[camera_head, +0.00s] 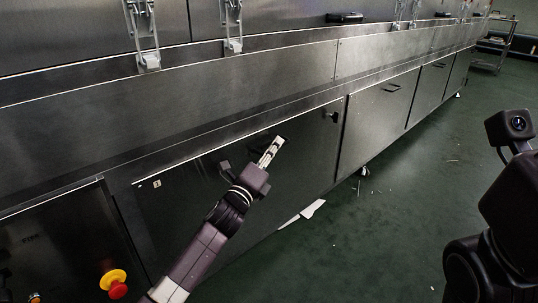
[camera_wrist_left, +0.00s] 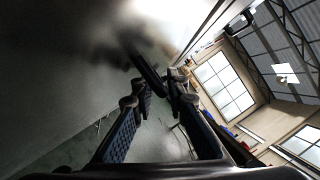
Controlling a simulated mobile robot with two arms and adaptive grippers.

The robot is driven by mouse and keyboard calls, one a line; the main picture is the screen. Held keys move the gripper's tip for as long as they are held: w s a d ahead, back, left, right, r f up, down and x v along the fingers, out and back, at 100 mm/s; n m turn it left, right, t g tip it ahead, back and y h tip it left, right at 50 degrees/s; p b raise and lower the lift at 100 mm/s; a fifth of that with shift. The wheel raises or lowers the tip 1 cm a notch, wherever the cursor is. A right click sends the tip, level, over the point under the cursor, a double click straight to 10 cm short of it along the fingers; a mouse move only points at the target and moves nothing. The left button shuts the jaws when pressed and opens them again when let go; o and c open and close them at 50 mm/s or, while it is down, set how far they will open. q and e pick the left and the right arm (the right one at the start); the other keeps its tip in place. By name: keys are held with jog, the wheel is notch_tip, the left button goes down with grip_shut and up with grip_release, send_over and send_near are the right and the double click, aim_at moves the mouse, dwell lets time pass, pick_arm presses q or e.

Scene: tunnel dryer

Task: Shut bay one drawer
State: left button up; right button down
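The bay one drawer (camera_head: 180,213) is the dark steel front with a small label "1" at its left end, low on the machine. A thin bright line runs along part of its top edge; I cannot tell how far it stands out. My left gripper (camera_head: 270,150) is in front of its upper middle and covers the spot there. In the left wrist view the fingers (camera_wrist_left: 160,95) are a small gap apart, with a dark bar (camera_wrist_left: 148,72), perhaps the handle, at their tips. Contact is unclear. My right gripper is not seen.
More drawer fronts (camera_head: 378,115) with handles run off to the right. A red and yellow emergency stop (camera_head: 115,284) is at lower left. White sheets (camera_head: 303,213) lie on the green floor (camera_head: 385,225), which is mostly clear. A cart (camera_head: 492,50) stands far right.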

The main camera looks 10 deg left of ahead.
aim_at(233, 162)
pick_arm(q)
jog(key=v, duration=1.1)
jog(key=shift+s, duration=0.4)
jog(key=shift+a, duration=0.1)
